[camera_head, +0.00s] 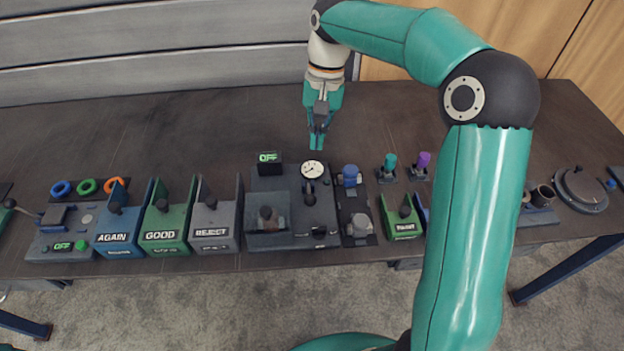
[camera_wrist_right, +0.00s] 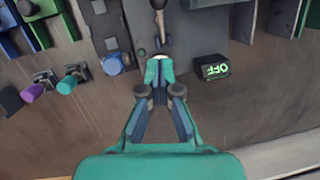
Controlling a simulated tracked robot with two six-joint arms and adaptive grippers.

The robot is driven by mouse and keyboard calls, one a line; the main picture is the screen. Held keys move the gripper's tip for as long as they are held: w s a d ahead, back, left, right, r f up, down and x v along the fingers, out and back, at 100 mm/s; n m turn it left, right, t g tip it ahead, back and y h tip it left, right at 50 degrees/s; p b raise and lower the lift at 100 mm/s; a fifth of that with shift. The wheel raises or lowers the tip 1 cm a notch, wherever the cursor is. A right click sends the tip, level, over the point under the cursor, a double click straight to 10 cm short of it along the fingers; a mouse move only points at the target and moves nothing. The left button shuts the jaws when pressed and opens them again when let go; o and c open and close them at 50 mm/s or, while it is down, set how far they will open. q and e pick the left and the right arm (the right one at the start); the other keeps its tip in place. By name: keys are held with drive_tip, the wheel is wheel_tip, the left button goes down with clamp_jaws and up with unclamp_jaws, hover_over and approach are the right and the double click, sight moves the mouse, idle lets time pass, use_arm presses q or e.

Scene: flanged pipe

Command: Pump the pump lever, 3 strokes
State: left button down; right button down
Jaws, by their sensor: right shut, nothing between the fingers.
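The pump lever appears to be the short dark upright handle (camera_head: 309,195) on the grey central station (camera_head: 290,183), just in front of the round white gauge (camera_head: 312,169). In the wrist view a handle (camera_wrist_right: 160,20) stands beyond my fingertips. My right gripper (camera_head: 317,143) is above the table behind the gauge, pointing down, and apart from the lever. It is shut and empty; its fingers (camera_wrist_right: 158,68) meet in the wrist view and partly cover the gauge. My left gripper is in neither view.
An OFF display (camera_head: 268,157) stands left of the gauge. A blue knob (camera_head: 350,176) is right of the lever. AGAIN, GOOD and REJECT bins (camera_head: 214,233) stand to the left. Teal and purple pegs (camera_head: 421,162) stand to the right. The table behind the station is clear.

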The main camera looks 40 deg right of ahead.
sight(313, 198)
drive_tip(key=x, duration=0.6)
drive_tip(key=shift+s+a+f, duration=0.85)
drive_tip(key=shift+s+f, duration=0.05)
drive_tip(key=shift+f, duration=0.05)
drive_tip(key=shift+s+a+f, duration=0.35)
drive_tip(key=shift+f, duration=0.05)
drive_tip(key=f+t+h+b, duration=0.1)
drive_tip(key=b, duration=0.3)
drive_tip(key=s+a+f+t+h+b, duration=0.1)
drive_tip(key=t+b, duration=0.1)
drive_tip(key=b, duration=0.2)
drive_tip(key=shift+s+f, duration=0.15)
drive_tip(key=shift+s, duration=0.2)
drive_tip(key=shift+s+a+f+b, duration=0.15)
drive_tip(key=shift+s+b, duration=0.1)
drive_tip(key=shift+b, duration=0.3)
